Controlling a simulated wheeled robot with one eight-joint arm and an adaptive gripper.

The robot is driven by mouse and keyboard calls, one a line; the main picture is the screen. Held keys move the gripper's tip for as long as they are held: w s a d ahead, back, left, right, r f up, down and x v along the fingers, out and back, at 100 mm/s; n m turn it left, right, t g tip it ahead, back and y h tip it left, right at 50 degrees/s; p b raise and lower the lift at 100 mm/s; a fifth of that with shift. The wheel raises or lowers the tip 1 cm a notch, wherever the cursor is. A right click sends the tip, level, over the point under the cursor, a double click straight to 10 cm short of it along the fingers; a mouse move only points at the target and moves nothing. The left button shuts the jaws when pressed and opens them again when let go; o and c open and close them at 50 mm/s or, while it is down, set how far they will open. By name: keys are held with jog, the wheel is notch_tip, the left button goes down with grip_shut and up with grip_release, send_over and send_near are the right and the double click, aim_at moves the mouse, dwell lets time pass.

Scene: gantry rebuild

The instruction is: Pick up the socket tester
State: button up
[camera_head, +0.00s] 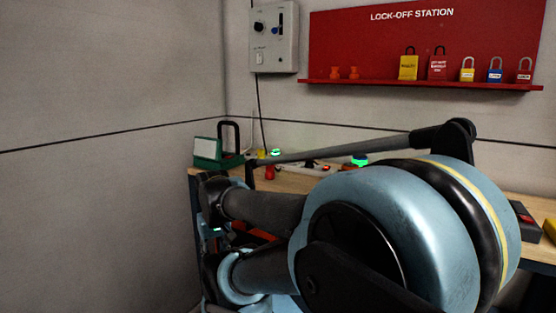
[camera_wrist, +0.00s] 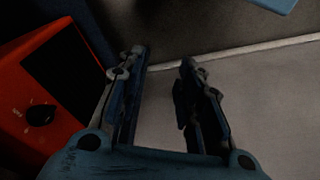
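My gripper (camera_wrist: 163,60) is open in the wrist view, with nothing between its fingers. It points toward a pale grey surface and a light edge strip. I cannot tell for sure which thing is the socket tester. My arm hides much of the bench. An orange device (camera_wrist: 40,85) with a dark panel and a black knob lies left of my fingers in the wrist view, apart from them.
The wooden bench (camera_head: 480,196) runs along the back wall. A green box (camera_head: 207,150) stands at its left end beside a black upright loop (camera_head: 230,135). A dark box (camera_head: 525,222) lies at the right. The red lock-off board (camera_head: 350,40) with padlocks hangs above.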

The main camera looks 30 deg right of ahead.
jog(key=o, duration=0.4)
jog(key=shift+r, duration=0.1)
jog(key=shift+d+r+m, duration=0.15)
jog(key=shift+r, duration=0.5)
jog(key=shift+d+r+m, duration=0.15)
jog(key=shift+r, duration=0.45)
notch_tip(320, 180, up, 36)
jog(key=m+g, duration=0.2)
jog(key=m, duration=1.4)
send_over(275, 152)
jog(key=w+d, duration=0.2)
jog(key=f, duration=1.1)
jog(key=shift+s+a+f, duration=0.1)
jog(key=shift+a+f, duration=0.05)
jog(key=shift+a, duration=0.15)
jog(key=shift+s+a+f, duration=0.1)
jog(key=shift+f, duration=1.3)
jog(key=shift+s+a+f, duration=0.1)
jog(key=shift+f, duration=1.3)
